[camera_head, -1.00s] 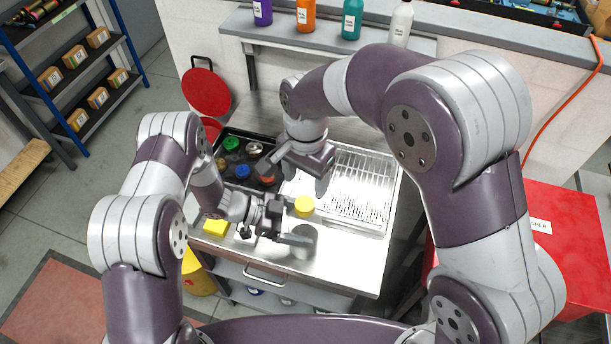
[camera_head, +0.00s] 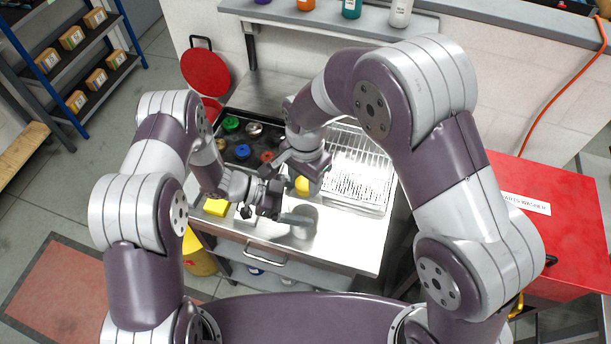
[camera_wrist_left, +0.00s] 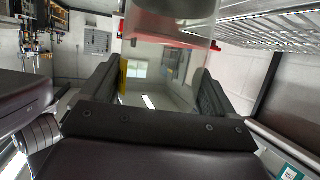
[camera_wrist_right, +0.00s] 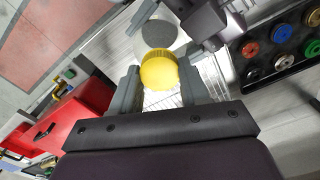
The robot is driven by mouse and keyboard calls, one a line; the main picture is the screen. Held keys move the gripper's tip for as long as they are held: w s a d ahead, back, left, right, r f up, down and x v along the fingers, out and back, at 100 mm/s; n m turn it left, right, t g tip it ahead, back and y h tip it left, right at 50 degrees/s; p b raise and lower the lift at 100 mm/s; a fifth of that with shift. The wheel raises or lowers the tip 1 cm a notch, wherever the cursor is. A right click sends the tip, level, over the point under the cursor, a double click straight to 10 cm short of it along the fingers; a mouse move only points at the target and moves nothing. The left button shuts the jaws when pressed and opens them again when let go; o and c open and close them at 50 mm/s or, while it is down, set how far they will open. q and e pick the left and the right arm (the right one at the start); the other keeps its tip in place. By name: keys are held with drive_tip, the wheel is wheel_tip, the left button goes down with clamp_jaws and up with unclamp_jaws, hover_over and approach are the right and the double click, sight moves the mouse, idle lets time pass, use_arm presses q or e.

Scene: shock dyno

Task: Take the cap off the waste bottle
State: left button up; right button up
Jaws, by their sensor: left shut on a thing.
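The waste bottle (camera_head: 303,222) is a grey, clear-looking cylinder standing on the steel bench; its body also shows at the top of the left wrist view (camera_wrist_left: 172,18). Its ridged yellow cap (camera_wrist_right: 158,70) sits at its top and shows partly in the head view (camera_head: 302,185). My left gripper (camera_head: 290,216) is shut on the bottle's body from the left. My right gripper (camera_wrist_right: 160,76) is open, with one finger on each side of the cap. Small gaps seem to show beside the cap; contact cannot be told. In the head view my right wrist hides part of the cap.
A wire drying rack (camera_head: 362,175) stands at the right of the bench (camera_head: 345,245). A black tray with several coloured round parts, one of them blue (camera_head: 242,151), lies at the back left. A yellow block (camera_head: 215,206) lies left of my left gripper. A red parts washer (camera_head: 520,205) stands at right.

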drive_tip(key=shift+c, duration=1.1)
drive_tip(key=n, duration=0.6)
drive_tip(key=shift+d, duration=0.1)
drive_tip(key=n, duration=0.4)
drive_tip(key=shift+n, duration=0.3)
drive_tip(key=n, duration=0.3)
drive_tip(key=shift+n, duration=0.4)
drive_tip(key=n, duration=0.8)
drive_tip(key=shift+n, duration=0.3)
drive_tip(key=n, duration=0.3)
drive_tip(key=shift+n, duration=0.4)
drive_tip(key=n, duration=0.8)
drive_tip(key=shift+n, duration=0.3)
drive_tip(key=n, duration=0.7)
drive_tip(key=shift+r, duration=0.1)
drive_tip(key=n, duration=0.5)
drive_tip(key=shift+a, duration=0.2)
